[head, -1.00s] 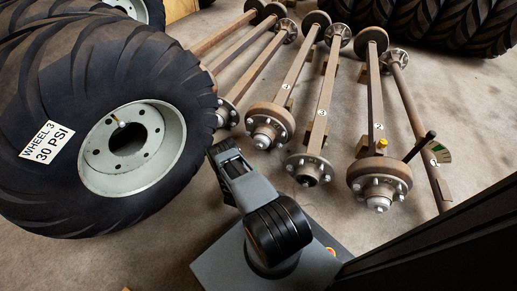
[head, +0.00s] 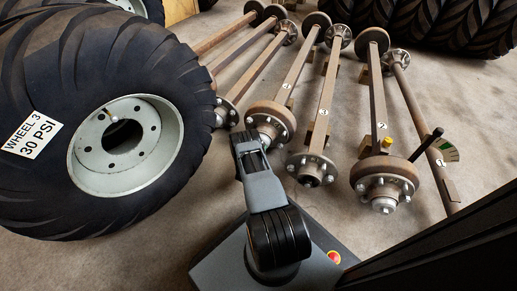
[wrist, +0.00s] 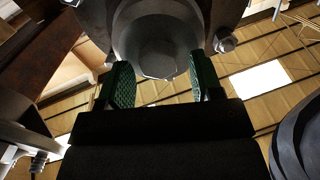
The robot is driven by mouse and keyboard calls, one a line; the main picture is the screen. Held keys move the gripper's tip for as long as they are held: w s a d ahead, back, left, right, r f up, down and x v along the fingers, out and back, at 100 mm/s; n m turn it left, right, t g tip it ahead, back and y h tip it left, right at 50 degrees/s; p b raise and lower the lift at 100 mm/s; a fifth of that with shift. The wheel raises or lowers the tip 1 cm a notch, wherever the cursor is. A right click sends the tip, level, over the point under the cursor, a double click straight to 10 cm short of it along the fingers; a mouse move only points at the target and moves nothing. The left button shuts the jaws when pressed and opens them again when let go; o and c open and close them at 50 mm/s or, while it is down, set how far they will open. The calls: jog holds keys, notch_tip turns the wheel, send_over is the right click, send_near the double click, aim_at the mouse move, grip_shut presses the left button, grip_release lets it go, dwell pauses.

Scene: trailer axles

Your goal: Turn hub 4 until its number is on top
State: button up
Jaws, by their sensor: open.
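Hub 4 (head: 271,119), which I take to be the rusty drum with a studded face on the fourth axle from the right, lies partly behind my arm in the head view. In the wrist view, a hub (wrist: 178,35) with a round grey cap and nuts fills the top. My gripper (wrist: 162,80) is open, with one green ribbed finger on each side of the cap's lower end. I cannot tell whether either finger touches the cap. No number shows on the hub in the wrist view, and the small axle label is too blurred to read surely.
Wheel 3 (head: 60,110), a big tyre with a pale rim, stands close on the left. Neighbouring hubs (head: 311,168) and (head: 385,182) lie to the right, the latter with a yellow cap and black lever nearby. Open floor (head: 100,255) shows at the front left.

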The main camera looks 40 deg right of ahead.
grip_shut()
dwell(0.7)
